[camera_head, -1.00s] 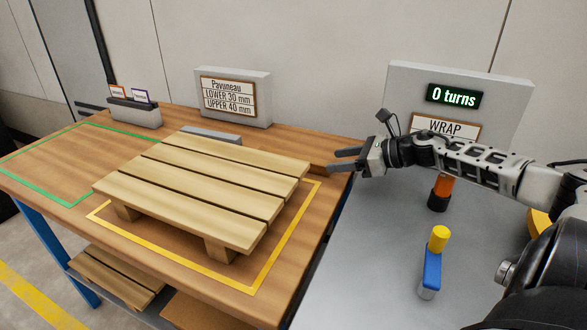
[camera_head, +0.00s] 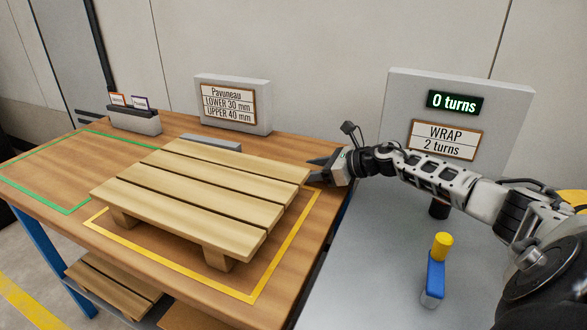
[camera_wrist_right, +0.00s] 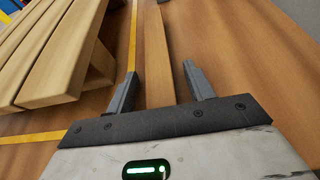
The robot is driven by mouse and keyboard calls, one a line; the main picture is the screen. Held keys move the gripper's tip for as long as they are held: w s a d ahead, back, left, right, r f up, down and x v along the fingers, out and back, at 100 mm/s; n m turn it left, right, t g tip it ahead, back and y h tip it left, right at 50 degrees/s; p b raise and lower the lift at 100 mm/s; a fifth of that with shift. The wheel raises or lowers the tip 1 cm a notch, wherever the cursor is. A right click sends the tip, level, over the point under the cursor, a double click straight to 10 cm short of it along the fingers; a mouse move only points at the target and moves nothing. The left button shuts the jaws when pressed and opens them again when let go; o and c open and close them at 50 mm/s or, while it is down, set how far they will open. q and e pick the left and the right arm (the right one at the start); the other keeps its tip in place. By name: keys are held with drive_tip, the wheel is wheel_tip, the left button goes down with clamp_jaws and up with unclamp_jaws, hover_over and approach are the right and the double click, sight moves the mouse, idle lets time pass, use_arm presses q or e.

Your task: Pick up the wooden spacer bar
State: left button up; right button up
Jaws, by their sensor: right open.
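The wooden spacer bar (camera_wrist_right: 155,50) shows in the right wrist view as a long brown strip on the wooden table. It runs away from the gripper, between the lines of the two fingers. My right gripper (camera_wrist_right: 160,72) is open and empty, with one finger on each side of the bar. I cannot tell how high the fingers are above it. In the head view my right gripper (camera_head: 317,170) is at the right rear corner of the slatted pallet (camera_head: 200,195). The bar is not clearly visible there. My left gripper is not in view.
The pallet stands close to the left of my right gripper, inside a yellow outline (camera_head: 285,250). A green-outlined area (camera_head: 60,165) at the left is clear. A grey panel (camera_head: 510,110) stands behind my right arm. A blue and yellow tool (camera_head: 434,272) stands on the grey surface.

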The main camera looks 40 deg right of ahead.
drive_tip(key=c, duration=1.1)
drive_tip(key=shift+r, duration=0.15)
